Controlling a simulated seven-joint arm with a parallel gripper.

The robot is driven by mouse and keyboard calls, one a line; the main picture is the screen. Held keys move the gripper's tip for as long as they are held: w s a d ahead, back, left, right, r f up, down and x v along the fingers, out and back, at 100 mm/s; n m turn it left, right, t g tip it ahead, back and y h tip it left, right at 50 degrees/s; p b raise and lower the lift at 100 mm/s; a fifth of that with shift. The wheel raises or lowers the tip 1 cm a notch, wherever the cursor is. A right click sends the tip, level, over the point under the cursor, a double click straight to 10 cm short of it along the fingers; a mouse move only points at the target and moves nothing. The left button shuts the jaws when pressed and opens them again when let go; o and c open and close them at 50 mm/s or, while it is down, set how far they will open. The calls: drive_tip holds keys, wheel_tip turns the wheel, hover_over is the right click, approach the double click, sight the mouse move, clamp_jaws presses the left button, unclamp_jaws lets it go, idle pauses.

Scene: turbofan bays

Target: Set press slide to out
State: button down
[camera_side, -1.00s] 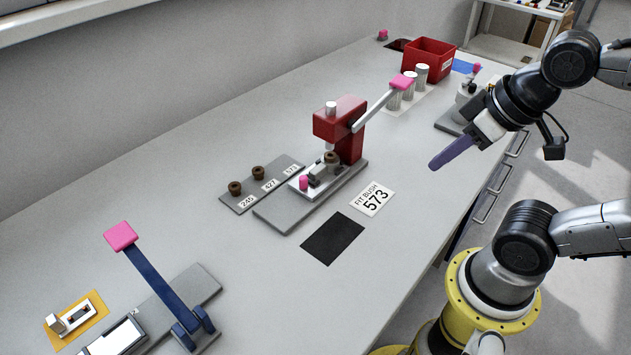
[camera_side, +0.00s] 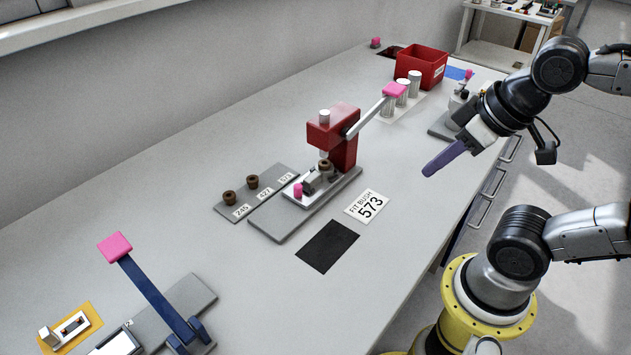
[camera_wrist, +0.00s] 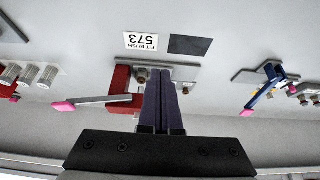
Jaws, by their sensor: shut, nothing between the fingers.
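The red arbor press (camera_side: 333,137) stands mid-bench on a grey base plate, its long lever ending in a pink grip (camera_side: 394,90). The press slide (camera_side: 318,186) is a light plate low in front of the press, with a pink knob (camera_side: 298,191) at its near-left end. A brown bush (camera_side: 325,168) sits at the slide's back end, by the ram. My gripper (camera_side: 428,171) is shut and empty, its purple fingers in the air right of the press, apart from it. In the wrist view the shut fingers (camera_wrist: 163,75) hide part of the press (camera_wrist: 119,92) and the slide.
A grey rack with brown bushes (camera_side: 252,181) lies left of the press. A card reading FIT BUSH 573 (camera_side: 367,206) and a black mat (camera_side: 327,246) lie in front. A blue-lever fixture (camera_side: 155,295) is at near left. White cylinders (camera_side: 413,84) and a red bin (camera_side: 421,66) stand behind.

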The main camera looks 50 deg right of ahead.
idle(0.3)
drive_tip(key=c, duration=1)
unclamp_jaws()
drive_tip(key=shift+s+n, duration=0.1)
drive_tip(key=shift+n, duration=0.3)
drive_tip(key=shift+o, duration=1.3)
drive_tip(key=w+r+n, duration=0.1)
drive_tip(key=w+r, duration=0.1)
drive_tip(key=r, duration=0.1)
drive_tip(key=shift+r+n, duration=0.15)
drive_tip(key=shift+n, duration=0.25)
drive_tip(key=w+r+n, duration=0.2)
drive_tip(key=w+r, duration=0.1)
drive_tip(key=n+g, duration=0.4)
drive_tip(key=g, duration=0.2)
hover_over(298, 185)
wheel_tip(298, 185, down, 10)
wheel_tip(298, 185, down, 13)
drive_tip(key=shift+r, duration=0.1)
